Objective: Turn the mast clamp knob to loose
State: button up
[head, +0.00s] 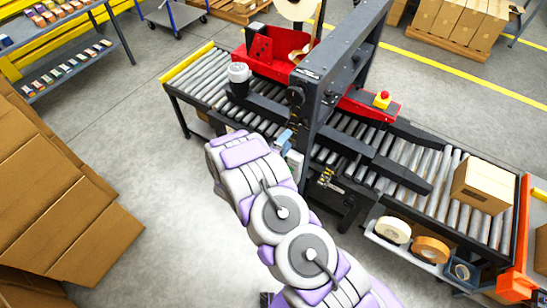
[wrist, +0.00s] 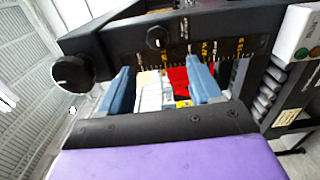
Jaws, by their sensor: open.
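In the wrist view a large black round knob (wrist: 72,73) with a white mark sits at the left end of a dark beam. A smaller black knob (wrist: 157,38) sits on the beam's face, above a printed scale. I cannot tell for certain which is the mast clamp knob. In the head view a dark round knob (head: 296,95) shows on the near side of the mast (head: 345,75). My gripper (wrist: 160,77) is open, its two blue fingers apart and pointing at the beam below the small knob, with nothing held. It also shows in the head view (head: 287,138), beside the mast, partly hidden by my arm.
A roller conveyor (head: 205,78) runs under the mast, with a cardboard box (head: 484,186) at its right end. A red emergency button (head: 383,96) sits beyond the mast. Tape rolls (head: 431,249) lie on a low side shelf. Brown cartons (head: 60,190) stand left; open floor lies between.

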jog(key=b+v, duration=0.1)
jog(key=v, duration=0.7)
dwell(0.4)
